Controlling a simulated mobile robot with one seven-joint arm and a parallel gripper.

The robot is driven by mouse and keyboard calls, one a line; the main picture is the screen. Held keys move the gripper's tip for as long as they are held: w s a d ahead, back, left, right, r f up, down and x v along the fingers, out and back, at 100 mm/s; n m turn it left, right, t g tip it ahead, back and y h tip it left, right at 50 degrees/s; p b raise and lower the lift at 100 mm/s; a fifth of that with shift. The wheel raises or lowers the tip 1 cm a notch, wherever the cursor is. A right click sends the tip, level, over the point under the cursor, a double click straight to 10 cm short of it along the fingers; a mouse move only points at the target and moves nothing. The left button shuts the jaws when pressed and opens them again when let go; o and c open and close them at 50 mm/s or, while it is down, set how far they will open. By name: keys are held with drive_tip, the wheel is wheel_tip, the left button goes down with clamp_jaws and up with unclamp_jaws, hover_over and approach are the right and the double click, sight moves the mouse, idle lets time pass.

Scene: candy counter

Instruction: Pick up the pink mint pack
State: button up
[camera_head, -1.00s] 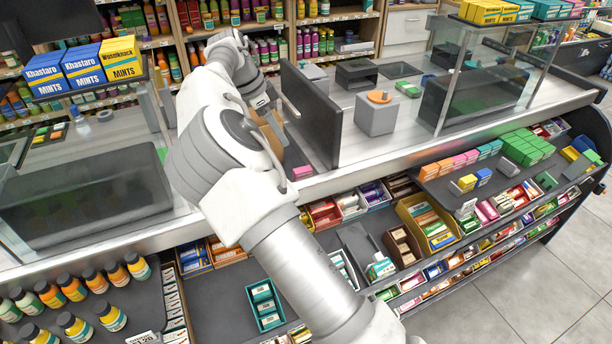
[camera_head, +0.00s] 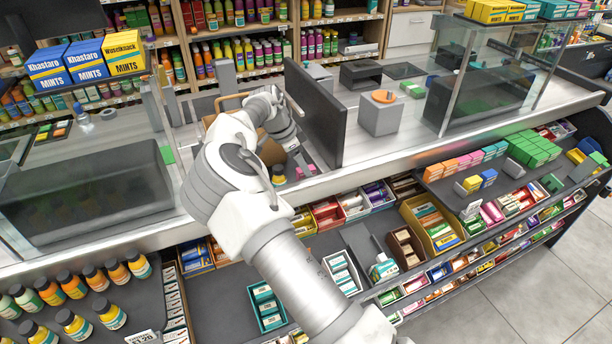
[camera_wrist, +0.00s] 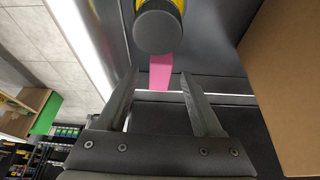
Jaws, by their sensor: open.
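The pink mint pack (camera_wrist: 160,72) shows in the wrist view as a flat pink strip on a dark surface. It lies just beyond and between the fingertips, apart from them. A bottle with a dark round cap and some yellow (camera_wrist: 158,28) hides its far end. My gripper (camera_wrist: 159,80) is open, with nothing between its fingers. In the head view, a small part of the pink pack (camera_head: 300,172) shows on the counter near the front edge, left of the black panel. My arm partly hides that area, and the fingers are hard to make out there.
A brown cardboard box (camera_wrist: 290,85) stands close on the right in the wrist view. The upright black panel (camera_head: 315,112) borders the work spot in the head view. Glass display cases (camera_head: 80,200) stand at the left. Candy trays (camera_head: 430,222) fill the shelves below the counter.

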drive_tip(key=shift+x, duration=1.15)
clamp_jaws()
drive_tip(key=shift+r, duration=0.15)
